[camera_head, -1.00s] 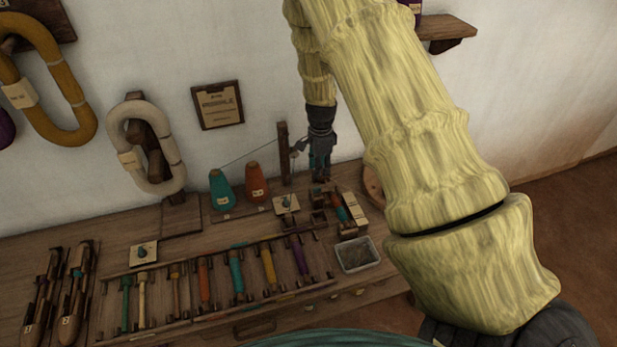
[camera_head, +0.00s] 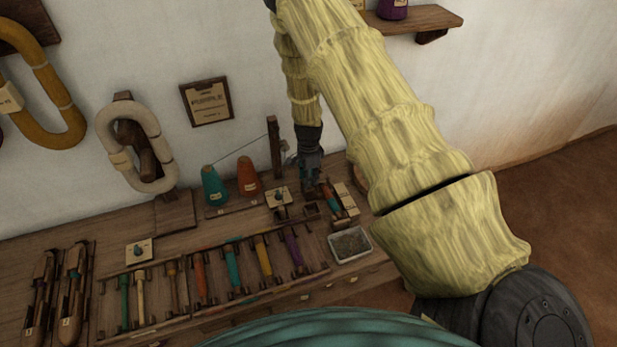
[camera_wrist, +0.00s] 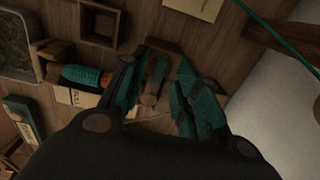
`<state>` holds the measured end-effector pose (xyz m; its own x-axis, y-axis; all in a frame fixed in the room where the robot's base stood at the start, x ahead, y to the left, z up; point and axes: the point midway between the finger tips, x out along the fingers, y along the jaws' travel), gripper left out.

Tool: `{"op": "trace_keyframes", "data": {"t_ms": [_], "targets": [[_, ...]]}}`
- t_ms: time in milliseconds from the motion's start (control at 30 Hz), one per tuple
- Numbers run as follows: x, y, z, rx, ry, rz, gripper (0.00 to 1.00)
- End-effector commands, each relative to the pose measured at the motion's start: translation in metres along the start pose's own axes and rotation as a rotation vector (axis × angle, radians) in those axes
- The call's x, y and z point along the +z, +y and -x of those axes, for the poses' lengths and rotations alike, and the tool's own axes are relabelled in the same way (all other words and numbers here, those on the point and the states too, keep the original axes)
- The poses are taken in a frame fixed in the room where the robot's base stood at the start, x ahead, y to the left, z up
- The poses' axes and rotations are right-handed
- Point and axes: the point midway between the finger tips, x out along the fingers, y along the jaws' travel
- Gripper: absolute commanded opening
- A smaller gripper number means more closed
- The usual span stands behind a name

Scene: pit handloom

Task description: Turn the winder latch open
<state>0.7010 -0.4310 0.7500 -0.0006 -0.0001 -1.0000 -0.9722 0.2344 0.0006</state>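The winder shows in the head view beside my gripper, with a teal and orange bobbin (camera_head: 333,198) lying on it. In the wrist view the same bobbin (camera_wrist: 84,77) is left of my fingers. My gripper (camera_head: 311,188) points down at the back of the bench. In the wrist view my gripper (camera_wrist: 157,88) has its two teal-padded fingers apart. A small wooden piece (camera_wrist: 154,78), which may be the winder latch, lies between them in the picture. I cannot tell whether the fingers touch it or how it is turned.
Teal and orange yarn cones (camera_head: 214,186) stand left of my gripper, near a dark post (camera_head: 274,147) with a thread. A grey tray (camera_head: 350,245) sits at the bench's right front. A rack of several bobbins (camera_head: 233,268) fills the middle.

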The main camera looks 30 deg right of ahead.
Motion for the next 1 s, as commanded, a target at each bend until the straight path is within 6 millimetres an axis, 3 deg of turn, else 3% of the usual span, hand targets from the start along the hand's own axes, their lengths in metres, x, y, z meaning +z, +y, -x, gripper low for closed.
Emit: {"op": "trace_keyframes", "data": {"t_ms": [500, 700, 1000], "targets": [[0.0001, 0.0001, -0.0120, 0.000, 0.000, 0.001, 0.31], [0.0001, 0.0001, -0.0118, 0.000, 0.000, 0.001, 0.00], [0.0001, -0.0002, -0.0119, 0.000, 0.000, 0.013, 0.00]]}}
